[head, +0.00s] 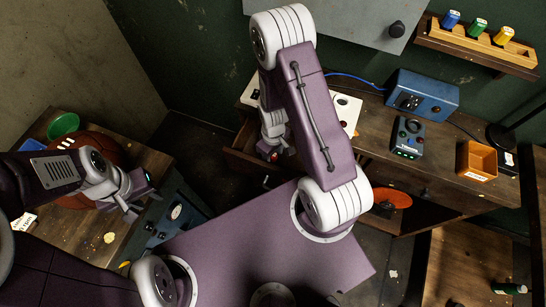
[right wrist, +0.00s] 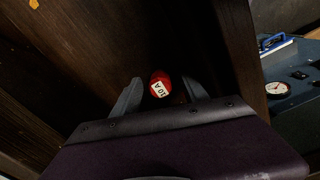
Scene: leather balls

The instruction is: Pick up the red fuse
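The red fuse (right wrist: 160,88) with a white "10 A" label shows in the right wrist view, between the two grey fingers of my right gripper (right wrist: 161,94). Narrow dark gaps seem to show on both sides of it, so the fingers look open around it. In the head view my right gripper (head: 273,150) points down into the open wooden drawer (head: 239,157), with a bit of red at its tip. The lower part of the fuse is hidden. My left gripper (head: 144,202) is open and empty above the left wooden table.
Wooden drawer walls (right wrist: 241,50) stand close to the right gripper. The desk above bears a blue box (head: 425,93), a dark device (head: 407,138) and an orange bin (head: 477,160). A wall rack (head: 470,42) holds blue, green and yellow fuses.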

